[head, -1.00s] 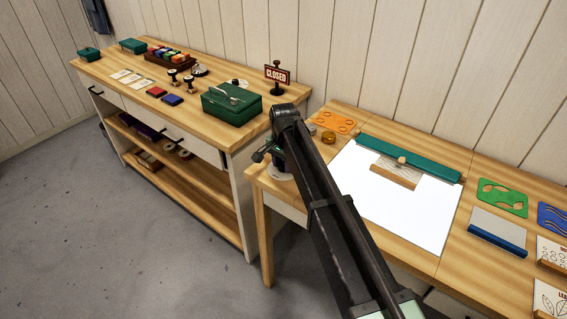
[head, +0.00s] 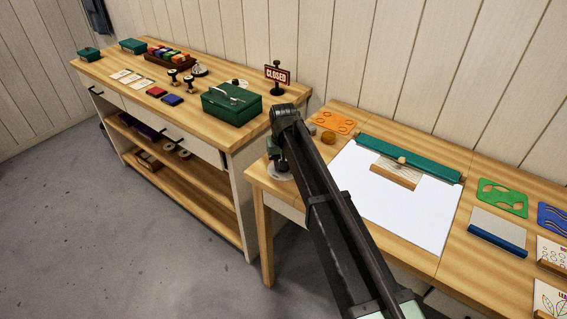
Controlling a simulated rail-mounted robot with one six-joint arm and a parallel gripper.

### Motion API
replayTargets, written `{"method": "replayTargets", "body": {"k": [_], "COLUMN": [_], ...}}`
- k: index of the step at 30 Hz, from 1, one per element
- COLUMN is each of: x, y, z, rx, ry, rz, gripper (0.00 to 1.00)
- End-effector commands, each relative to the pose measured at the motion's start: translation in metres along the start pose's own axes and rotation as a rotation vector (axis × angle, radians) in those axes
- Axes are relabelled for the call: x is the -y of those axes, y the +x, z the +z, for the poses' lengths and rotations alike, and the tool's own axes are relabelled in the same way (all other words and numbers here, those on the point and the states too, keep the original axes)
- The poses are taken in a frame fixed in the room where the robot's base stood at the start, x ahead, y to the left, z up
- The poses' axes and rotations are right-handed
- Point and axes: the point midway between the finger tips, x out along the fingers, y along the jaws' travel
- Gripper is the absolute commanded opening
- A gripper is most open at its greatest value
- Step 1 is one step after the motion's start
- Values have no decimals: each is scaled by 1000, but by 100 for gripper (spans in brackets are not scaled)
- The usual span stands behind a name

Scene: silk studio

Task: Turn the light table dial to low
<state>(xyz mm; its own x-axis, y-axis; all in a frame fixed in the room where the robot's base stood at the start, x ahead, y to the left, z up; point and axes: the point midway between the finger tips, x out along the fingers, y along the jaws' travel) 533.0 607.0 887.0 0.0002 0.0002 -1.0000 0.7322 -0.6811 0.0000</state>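The light table (head: 390,215) is a flat white panel on the right bench, lit evenly and not glaring. A pale round disc (head: 280,177) lies at the bench's left front corner, mostly covered by my gripper; I cannot tell whether it is the dial. My gripper (head: 280,168) points down onto or just above this disc. Its fingers are small, dark and partly behind my arm, so neither their opening nor any contact can be made out. No dial pointer or marking is readable.
A green bar (head: 410,158) and a wooden-handled scraper (head: 396,174) lie at the panel's far edge. An orange template (head: 333,122) and an amber disc (head: 328,138) are behind my arm. A green box (head: 232,105) and a CLOSED sign (head: 278,75) stand on the left bench.

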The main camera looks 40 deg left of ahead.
Motion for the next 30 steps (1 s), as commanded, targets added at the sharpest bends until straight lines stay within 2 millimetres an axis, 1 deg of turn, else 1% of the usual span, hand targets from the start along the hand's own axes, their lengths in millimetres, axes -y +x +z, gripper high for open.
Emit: {"method": "replayTargets", "body": {"k": [12, 18, 24, 30], "x": [0, 0, 0, 0], "y": [0, 0, 0, 0], "z": [0, 1, 0, 1], "rx": [1, 1, 1, 1], "ry": [-390, -552, -670, -735], "rz": [0, 0, 0, 0], "gripper": [12, 12, 12, 12]}}
